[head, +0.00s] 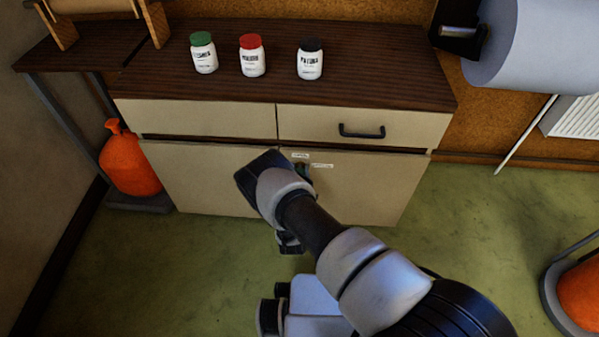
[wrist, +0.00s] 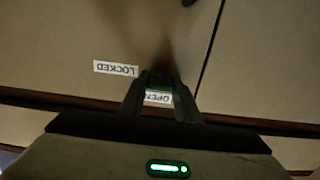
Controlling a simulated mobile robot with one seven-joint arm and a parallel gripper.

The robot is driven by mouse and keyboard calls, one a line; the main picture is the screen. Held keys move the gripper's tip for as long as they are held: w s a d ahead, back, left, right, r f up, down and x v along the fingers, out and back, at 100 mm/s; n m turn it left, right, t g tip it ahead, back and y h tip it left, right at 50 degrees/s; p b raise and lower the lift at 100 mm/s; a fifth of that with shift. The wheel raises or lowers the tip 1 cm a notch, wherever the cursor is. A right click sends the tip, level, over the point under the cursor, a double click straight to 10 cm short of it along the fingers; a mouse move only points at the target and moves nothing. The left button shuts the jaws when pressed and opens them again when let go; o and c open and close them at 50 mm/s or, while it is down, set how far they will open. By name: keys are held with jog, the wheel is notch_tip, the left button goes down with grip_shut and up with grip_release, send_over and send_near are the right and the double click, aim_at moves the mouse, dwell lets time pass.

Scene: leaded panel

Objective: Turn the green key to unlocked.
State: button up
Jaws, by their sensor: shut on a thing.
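The green key (wrist: 160,80) sits in the cabinet front, dim and mostly hidden between my fingers. My gripper (wrist: 159,88) is shut on it. An "OPEN" label (wrist: 158,97) lies close by the key, partly covered by the fingers. A "LOCKED" label (wrist: 116,68) is beside the key; both labels appear upside down in the wrist view. In the head view my gripper (head: 302,172) is at the cabinet door (head: 365,185), just below the two small white labels. Which label the key points to cannot be told.
A drawer with a black handle (head: 361,131) is above the door. Jars with green (head: 204,53), red (head: 252,56) and black (head: 310,60) lids stand on the dark top. The green floor before the cabinet is open.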

jog(key=shift+n, duration=0.3)
jog(key=n, duration=0.3)
jog(key=shift+a+n, duration=0.1)
jog(key=shift+n, duration=0.2)
jog(key=n, duration=0.8)
jog(key=shift+w+a+n, duration=0.1)
jog(key=shift+n, duration=0.3)
jog(key=shift+f+n, duration=0.1)
jog(key=shift+n, duration=1.9)
jog(key=o, duration=1)
jog(key=shift+o, duration=0.2)
